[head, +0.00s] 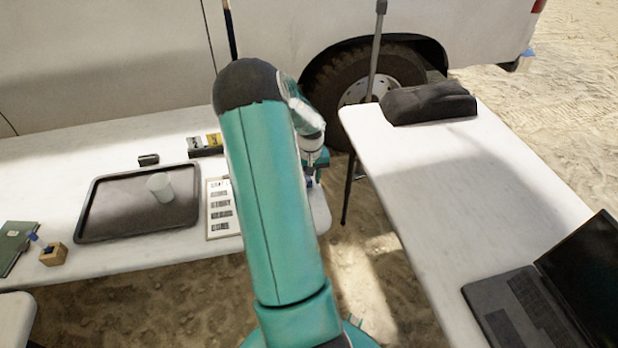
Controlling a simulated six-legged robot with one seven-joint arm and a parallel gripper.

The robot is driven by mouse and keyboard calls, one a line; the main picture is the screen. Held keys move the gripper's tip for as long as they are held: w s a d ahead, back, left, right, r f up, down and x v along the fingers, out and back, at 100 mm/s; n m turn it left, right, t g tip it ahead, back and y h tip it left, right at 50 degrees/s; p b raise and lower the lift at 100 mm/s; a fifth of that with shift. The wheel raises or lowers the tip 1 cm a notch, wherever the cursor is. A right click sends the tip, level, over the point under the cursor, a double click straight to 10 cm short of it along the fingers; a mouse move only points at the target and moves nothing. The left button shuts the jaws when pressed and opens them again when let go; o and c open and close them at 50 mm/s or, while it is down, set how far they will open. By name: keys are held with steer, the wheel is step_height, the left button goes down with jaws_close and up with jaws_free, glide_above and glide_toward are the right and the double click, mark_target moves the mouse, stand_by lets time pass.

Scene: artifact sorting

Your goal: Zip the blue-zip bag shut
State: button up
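I cannot make out the blue-zip bag in the head view; my own arm hides part of the left table. My gripper (312,178) is at the far end of my arm, low over the right end of the left table. It is small and partly hidden by my arm, so its fingers cannot be read. A small bluish patch shows by it, but I cannot tell whether that is part of the gripper or of a bag.
The left table (60,170) bears a dark tray (110,228) with a pale cup (160,187), a label sheet (220,232), number markers (205,146), a green book (14,243) and a wooden block (54,254). The right table (440,190) holds a laptop (515,312) and a dark case (428,102).

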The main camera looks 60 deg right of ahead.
mark_target(309, 181)
step_height(309, 181, up, 14)
stand_by(0.6)
steer(key=shift+w, duration=0.1)
stand_by(0.4)
steer(key=w+a+r+n+t, duration=0.1)
steer(key=w+a+r+n, duration=0.2)
steer(key=a, duration=0.6)
steer(key=w+a+r+t, duration=0.1)
steer(key=w+a+r, duration=0.2)
steer(key=a+r, duration=0.45)
steer(key=w+a+r+n+t, duration=0.1)
steer(key=w+a+r+n, duration=0.2)
steer(key=a, duration=0.7)
steer(key=s+a+r+n+t, duration=0.1)
steer(key=s+a, duration=0.3)
steer(key=a, duration=0.7)
steer(key=s+a+r+n+t, duration=0.1)
steer(key=s+a, duration=0.3)
steer(key=a, duration=0.7)
steer(key=shift+s+a+r+n+t, duration=0.3)
steer(key=shift+s+r+n, duration=0.1)
steer(key=shift+r+n, duration=0.35)
